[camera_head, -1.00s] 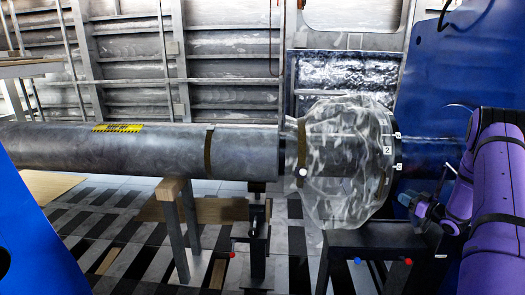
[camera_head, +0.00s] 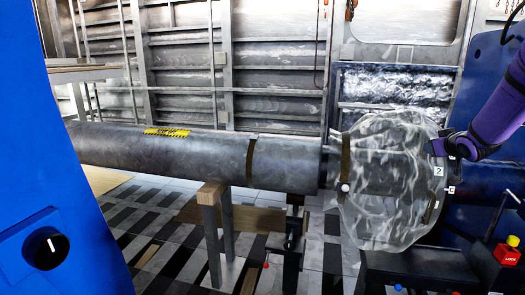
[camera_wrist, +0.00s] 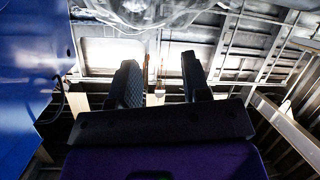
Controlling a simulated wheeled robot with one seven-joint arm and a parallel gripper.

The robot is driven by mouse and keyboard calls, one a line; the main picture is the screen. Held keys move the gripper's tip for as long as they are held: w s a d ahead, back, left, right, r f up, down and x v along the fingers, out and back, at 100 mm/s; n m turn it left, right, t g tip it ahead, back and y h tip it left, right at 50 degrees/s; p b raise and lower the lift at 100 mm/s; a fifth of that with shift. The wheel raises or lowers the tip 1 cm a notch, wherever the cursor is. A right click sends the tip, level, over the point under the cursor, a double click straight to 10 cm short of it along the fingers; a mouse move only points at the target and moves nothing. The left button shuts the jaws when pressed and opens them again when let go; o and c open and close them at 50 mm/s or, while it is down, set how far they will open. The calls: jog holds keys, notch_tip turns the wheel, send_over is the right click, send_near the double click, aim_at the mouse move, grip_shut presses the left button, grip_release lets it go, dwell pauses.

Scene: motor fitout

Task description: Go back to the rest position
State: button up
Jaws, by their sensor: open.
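My gripper (camera_wrist: 160,85) shows in the wrist view with its two dark fingers apart and nothing between them. In the head view my purple arm comes in from the right edge. Its dark end (camera_head: 443,146) appears in front of the right side of the plastic-wrapped flange (camera_head: 385,185); I cannot tell whether they touch. In the wrist view part of the clear wrap (camera_wrist: 150,10) shows at the top, beyond the fingertips.
A long grey shaft (camera_head: 200,160) with a yellow label rests on a stand with a wooden top (camera_head: 211,193). A blue panel (camera_head: 85,170) fills the left. A ribbed metal wall (camera_head: 270,80) stands behind.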

jog(key=s+a+r+m+g, duration=0.1)
jog(key=s+a+r+g, duration=0.1)
jog(key=s+a+r, duration=0.45)
jog(key=s+a+r+m+g, duration=0.1)
jog(key=s+a+r+g, duration=0.15)
jog(key=s+a, duration=0.65)
jog(key=s+a+f+g+y, duration=0.1)
jog(key=s+a, duration=0.3)
jog(key=s, duration=0.4)
jog(key=s+a+g+y, duration=0.1)
jog(key=s+a, duration=0.4)
jog(key=s, duration=0.3)
jog(key=s+a+f+n+g, duration=0.1)
jog(key=s+a, duration=0.4)
jog(key=s, duration=0.3)
jog(key=shift+s+f+g+y, duration=0.3)
jog(key=shift+s+g+y, duration=0.05)
jog(key=shift+s+y, duration=0.05)
